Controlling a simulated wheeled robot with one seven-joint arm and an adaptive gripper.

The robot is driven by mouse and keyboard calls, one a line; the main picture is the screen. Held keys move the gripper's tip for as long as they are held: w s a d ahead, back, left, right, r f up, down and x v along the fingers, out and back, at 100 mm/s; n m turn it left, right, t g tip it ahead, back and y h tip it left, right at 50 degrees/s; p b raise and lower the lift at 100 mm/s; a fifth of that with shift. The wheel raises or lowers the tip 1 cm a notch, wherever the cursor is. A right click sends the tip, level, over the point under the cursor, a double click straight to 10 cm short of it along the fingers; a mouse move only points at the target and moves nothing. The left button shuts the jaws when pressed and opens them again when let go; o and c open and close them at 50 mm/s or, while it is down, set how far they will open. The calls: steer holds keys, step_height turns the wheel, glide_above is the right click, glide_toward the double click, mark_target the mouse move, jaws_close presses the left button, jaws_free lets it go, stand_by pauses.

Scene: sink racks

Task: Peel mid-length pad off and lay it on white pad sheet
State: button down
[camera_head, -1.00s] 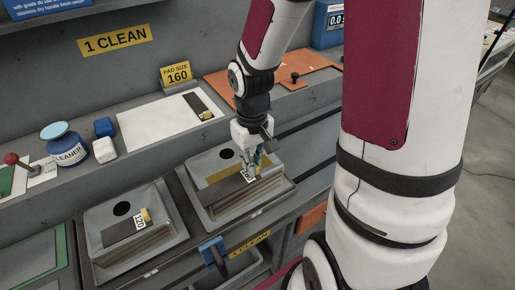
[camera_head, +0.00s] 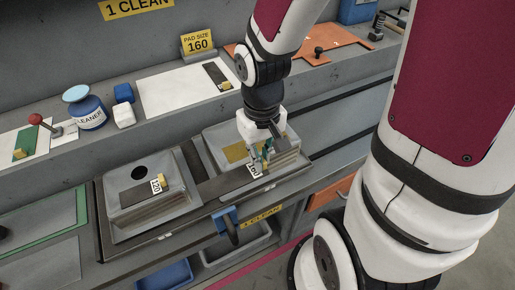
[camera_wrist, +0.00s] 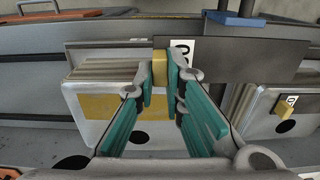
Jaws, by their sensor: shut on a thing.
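My gripper (camera_head: 262,158) is over the right sink basin (camera_head: 212,140). In the wrist view its teal fingers (camera_wrist: 160,85) are shut on the yellow tab (camera_wrist: 160,68) of a dark grey pad (camera_wrist: 245,57). This long pad (camera_head: 225,186) has a white label (camera_head: 255,170), not clearly legible, and reaches past the basin's front left side. A gold patch (camera_head: 236,152) shows inside the basin. The white pad sheet (camera_head: 160,93) lies on the back ledge, with a dark pad (camera_head: 215,75) with a yellow tab on its right end. The left basin (camera_head: 118,177) holds a pad labelled 120 (camera_head: 145,195).
A sign reading PAD SIZE 160 (camera_head: 197,43) stands behind the sheet. A cleaner jar (camera_head: 88,113), blue block (camera_head: 123,92) and white block (camera_head: 123,116) are left of it. A blue-handled tool (camera_head: 225,218) hangs in front. Most of the sheet is clear.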

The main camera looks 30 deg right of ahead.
steer(key=shift+r+p, duration=1.9)
steer(key=shift+r, duration=0.95)
